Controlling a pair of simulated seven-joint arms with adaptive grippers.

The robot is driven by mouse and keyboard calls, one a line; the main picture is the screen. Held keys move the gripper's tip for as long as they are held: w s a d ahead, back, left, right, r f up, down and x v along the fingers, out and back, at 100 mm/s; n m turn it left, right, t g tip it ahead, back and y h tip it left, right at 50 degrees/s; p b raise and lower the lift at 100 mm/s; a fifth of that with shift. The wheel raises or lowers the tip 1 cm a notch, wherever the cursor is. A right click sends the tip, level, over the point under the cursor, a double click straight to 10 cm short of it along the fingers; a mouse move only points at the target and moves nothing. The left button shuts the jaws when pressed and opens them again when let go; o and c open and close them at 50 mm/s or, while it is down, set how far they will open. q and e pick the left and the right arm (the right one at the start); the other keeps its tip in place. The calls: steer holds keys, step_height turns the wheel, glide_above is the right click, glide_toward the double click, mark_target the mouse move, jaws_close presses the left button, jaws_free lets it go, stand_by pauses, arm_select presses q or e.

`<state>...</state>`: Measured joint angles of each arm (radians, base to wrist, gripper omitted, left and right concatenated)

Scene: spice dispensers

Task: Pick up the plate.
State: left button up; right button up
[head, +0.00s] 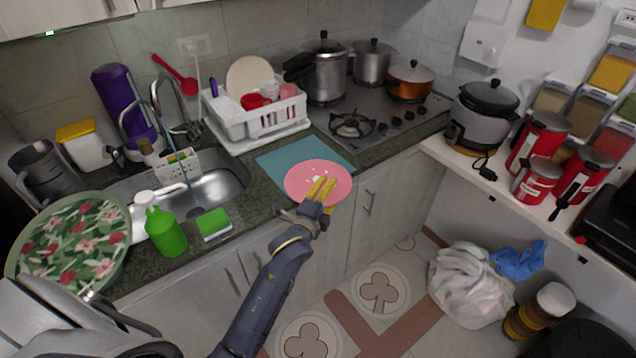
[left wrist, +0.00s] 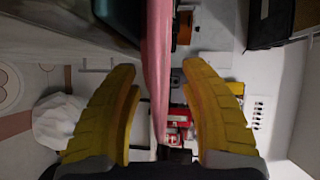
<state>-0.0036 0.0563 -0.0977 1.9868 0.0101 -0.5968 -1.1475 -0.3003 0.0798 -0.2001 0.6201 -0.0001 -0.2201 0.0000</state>
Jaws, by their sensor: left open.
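The pink plate (head: 305,178) lies flat on a teal mat (head: 278,158) on the counter, its near edge reaching over the counter's front edge. Small white marks show on its top. My left gripper (head: 321,188) has yellow fingers and is at the plate's near right edge, seen partly over it. In the left wrist view the plate (left wrist: 158,70) shows edge-on between the two open fingers of my left gripper (left wrist: 160,85), with a gap on both sides. My right gripper is not in view.
A white dish rack (head: 262,125) and a stove (head: 365,122) stand behind the mat. A sink (head: 215,185), a green bottle (head: 166,232) and a sponge (head: 214,224) are to the left.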

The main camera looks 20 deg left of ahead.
arm_select(q)
steer(key=shift+w, duration=0.1)
jaws_close()
stand_by(0.3)
